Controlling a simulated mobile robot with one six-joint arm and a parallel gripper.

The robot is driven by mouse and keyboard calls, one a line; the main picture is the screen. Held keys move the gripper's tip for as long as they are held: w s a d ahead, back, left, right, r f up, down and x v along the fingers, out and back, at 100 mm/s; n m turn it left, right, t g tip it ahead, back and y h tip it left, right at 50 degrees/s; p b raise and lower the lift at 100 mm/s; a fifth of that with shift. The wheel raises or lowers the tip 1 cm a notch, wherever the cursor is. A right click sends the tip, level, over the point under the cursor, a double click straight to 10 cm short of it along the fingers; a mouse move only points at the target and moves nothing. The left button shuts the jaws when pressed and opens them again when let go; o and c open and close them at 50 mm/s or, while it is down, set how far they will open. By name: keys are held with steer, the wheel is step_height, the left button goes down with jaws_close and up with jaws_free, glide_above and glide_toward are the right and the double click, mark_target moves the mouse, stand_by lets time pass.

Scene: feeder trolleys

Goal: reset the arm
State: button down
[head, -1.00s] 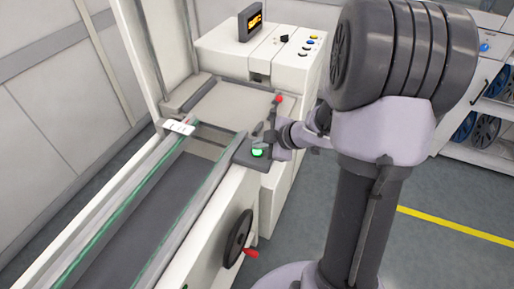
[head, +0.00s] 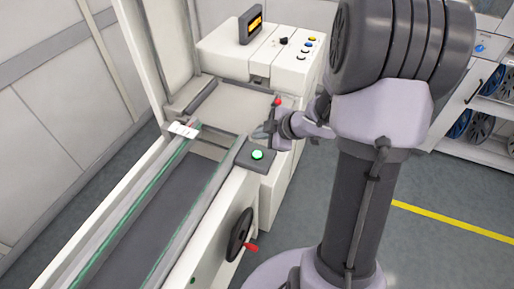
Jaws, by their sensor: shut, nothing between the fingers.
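My gripper (head: 264,131) shows in the head view near the middle, small and partly overlapped by my own arm. It is shut and holds nothing. It is above the machine's side, just behind a dark box with a lit green button (head: 257,155), and looks apart from that button. A lever with a red knob (head: 277,102) stands close behind the gripper. My forearm reaches left from the large grey arm joint on the right.
A white machine with a conveyor bed (head: 150,225) between green-edged rails fills the left. A handwheel (head: 239,234) with a red handle juts from its side. A control panel with a lit display (head: 251,24) stands behind. Shelves with reels (head: 480,125) are at right.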

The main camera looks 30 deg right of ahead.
steer(key=shift+f, duration=0.1)
step_height(320, 180, up, 12)
steer(key=d+m+t+h+b, duration=0.1)
steer(key=m+h+b, duration=0.1)
steer(key=m+h, duration=0.5)
steer(key=s+a+r+m+g+y, duration=0.1)
steer(key=s+a+m+g+y, duration=0.2)
steer(key=s+a, duration=1.6)
steer(key=s+m+y+b, duration=0.1)
steer(key=s+m+y, duration=0.2)
steer(key=m, duration=0.4)
steer(key=shift+s+a+g, duration=0.15)
steer(key=shift+a+g, duration=0.05)
steer(key=shift+g, duration=0.2)
steer(key=shift+r, duration=0.1)
